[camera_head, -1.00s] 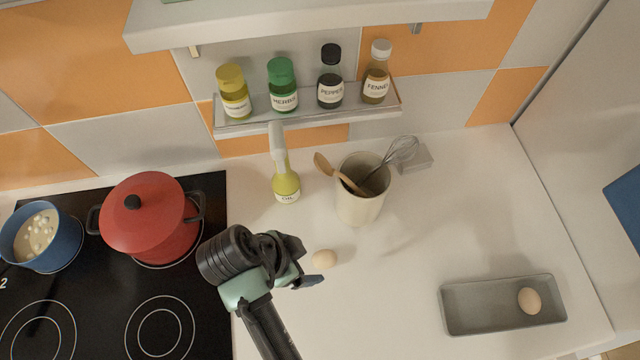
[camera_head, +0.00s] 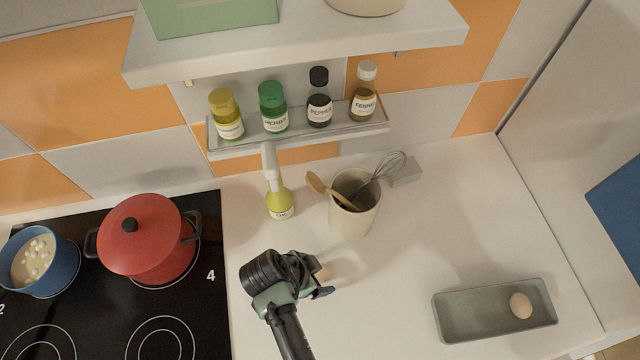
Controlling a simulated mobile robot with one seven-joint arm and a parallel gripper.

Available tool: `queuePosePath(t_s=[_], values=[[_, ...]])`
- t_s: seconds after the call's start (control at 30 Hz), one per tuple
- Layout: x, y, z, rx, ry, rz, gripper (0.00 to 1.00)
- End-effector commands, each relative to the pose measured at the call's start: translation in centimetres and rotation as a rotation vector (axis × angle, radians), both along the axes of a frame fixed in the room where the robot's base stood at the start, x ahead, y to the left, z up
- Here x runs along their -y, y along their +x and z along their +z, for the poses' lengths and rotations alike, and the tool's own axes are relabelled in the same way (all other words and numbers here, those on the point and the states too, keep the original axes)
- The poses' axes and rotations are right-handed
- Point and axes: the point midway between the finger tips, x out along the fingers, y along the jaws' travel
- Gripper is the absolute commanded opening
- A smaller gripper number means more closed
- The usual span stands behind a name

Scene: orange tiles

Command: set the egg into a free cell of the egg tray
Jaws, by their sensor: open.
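My gripper (camera_head: 322,281) is open above the counter, right of the stove. A pale egg (camera_head: 323,270) lies at its fingers and is mostly hidden behind them. I cannot tell whether the fingers stand around the egg or only over it. The grey rectangular egg tray (camera_head: 465,317) is at the lower right of the counter. A second egg (camera_head: 521,305) sits in its right end, and its left part looks empty. No dividers between cells can be made out.
A cream utensil crock (camera_head: 352,217) with a wooden spoon and whisk stands behind my gripper. An oil bottle (camera_head: 280,203) stands left of it. A red pot (camera_head: 145,240) is on the stove. The counter between my gripper and the tray is clear.

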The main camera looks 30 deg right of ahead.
Motion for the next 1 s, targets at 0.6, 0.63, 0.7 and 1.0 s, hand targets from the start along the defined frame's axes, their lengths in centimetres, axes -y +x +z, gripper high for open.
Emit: queuePosePath(t_s=[0.6,0.63,0.7,1.0], values=[[0.0,0.0,0.1,0.001,0.0,0.0,0.0],[0.0,0.0,0.1,0.001,0.0,0.0,0.0],[0.0,0.0,0.1,0.001,0.0,0.0,0.0],[0.0,0.1,2.0,0.004,-0.001,0.001,0.0]])
